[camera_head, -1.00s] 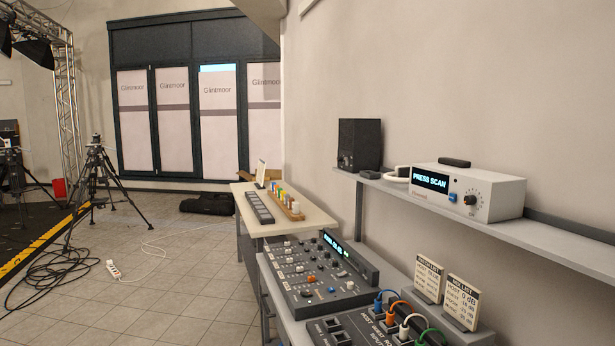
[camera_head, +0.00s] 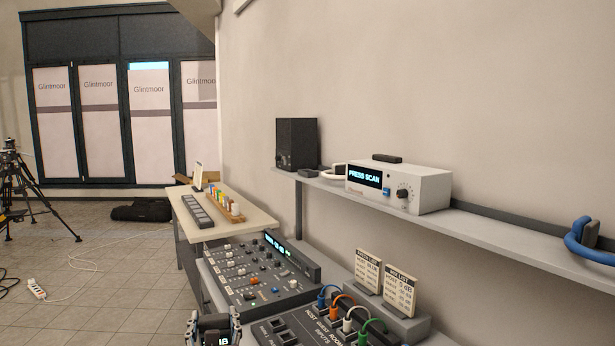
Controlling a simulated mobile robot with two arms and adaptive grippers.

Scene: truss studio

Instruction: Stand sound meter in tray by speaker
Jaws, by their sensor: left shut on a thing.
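My left gripper (camera_head: 213,322) shows at the bottom edge, left of the mixing desk, and is shut on a dark device. The device, likely the sound meter (camera_head: 217,341), has a small lit display and is mostly cut off by the frame. The black speaker (camera_head: 297,143) stands at the left end of the grey wall shelf, well above and beyond my gripper. A small dark, low item, possibly the tray (camera_head: 308,172), lies at the speaker's front right; its inside cannot be seen. My right gripper is not in view.
Below are the mixer (camera_head: 255,272), a patch panel with coloured cables (camera_head: 325,325) and upright list cards (camera_head: 398,288). A wooden-topped table (camera_head: 225,226) stands beyond.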

